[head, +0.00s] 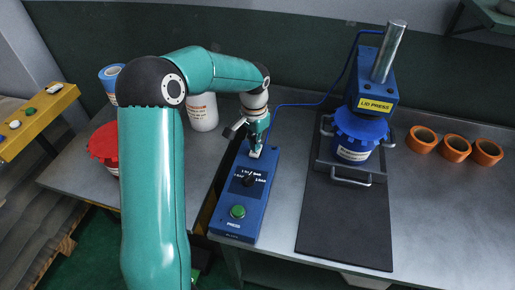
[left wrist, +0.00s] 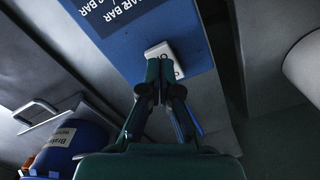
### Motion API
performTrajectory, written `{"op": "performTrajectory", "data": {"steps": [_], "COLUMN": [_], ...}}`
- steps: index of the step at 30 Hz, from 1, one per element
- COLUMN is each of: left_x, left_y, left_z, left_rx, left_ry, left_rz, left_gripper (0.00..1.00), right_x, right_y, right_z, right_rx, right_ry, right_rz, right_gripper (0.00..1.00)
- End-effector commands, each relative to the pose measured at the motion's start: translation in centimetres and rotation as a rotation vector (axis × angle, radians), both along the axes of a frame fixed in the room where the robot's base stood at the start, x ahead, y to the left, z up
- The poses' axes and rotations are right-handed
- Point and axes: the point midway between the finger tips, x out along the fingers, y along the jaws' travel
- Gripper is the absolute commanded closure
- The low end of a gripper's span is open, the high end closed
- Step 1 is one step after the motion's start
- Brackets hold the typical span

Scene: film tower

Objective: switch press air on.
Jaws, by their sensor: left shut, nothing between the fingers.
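The blue press control box (head: 232,222) lies on the bench. My left gripper (head: 255,147) is shut and empty, pointing down at the far end of the box. In the left wrist view its fingertips (left wrist: 161,75) are at a white switch (left wrist: 158,50) marked with an O, partly covering it. I cannot tell whether they touch it or which way it is set. My right gripper is not in view.
The lid press (head: 375,88) stands right of the box, with a blue-lidded tub (head: 353,150) under it and a dark mat in front. Several orange rings (head: 456,149) sit at the right. A white bottle (head: 203,112) and a red-lidded tub (head: 104,144) stand at the left.

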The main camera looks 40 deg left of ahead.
Motion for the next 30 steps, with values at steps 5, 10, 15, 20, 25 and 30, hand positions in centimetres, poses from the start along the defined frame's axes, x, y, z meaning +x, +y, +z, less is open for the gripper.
{"op": "performTrajectory", "data": {"steps": [5, 10, 15, 20, 25, 30], "left_x": [0.0, 0.0, 0.0, 0.0, 0.0, 0.0], "left_y": [0.0, 0.0, 0.0, 0.0, 0.0, 0.0], "left_z": [-0.4, -0.6, -0.9, -1.1, -1.4, -1.6], "left_rx": [0.0, 0.0, 0.0, 0.0, 0.0, 0.0], "left_ry": [0.001, 0.001, 0.001, 0.001, 0.001, 0.001], "left_rz": [0.0, 0.001, 0.001, 0.001, 0.001, 0.0], "left_gripper": [1.0, 1.0, 1.0, 1.0, 1.0, 1.0], "right_x": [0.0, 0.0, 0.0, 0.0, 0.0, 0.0], "right_y": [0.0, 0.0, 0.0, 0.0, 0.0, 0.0], "right_z": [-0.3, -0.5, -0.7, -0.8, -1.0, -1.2], "right_rx": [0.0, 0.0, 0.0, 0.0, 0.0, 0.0], "right_ry": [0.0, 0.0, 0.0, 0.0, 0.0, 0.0], "right_rz": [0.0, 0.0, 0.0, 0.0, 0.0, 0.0], "right_gripper": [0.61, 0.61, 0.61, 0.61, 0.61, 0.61]}}
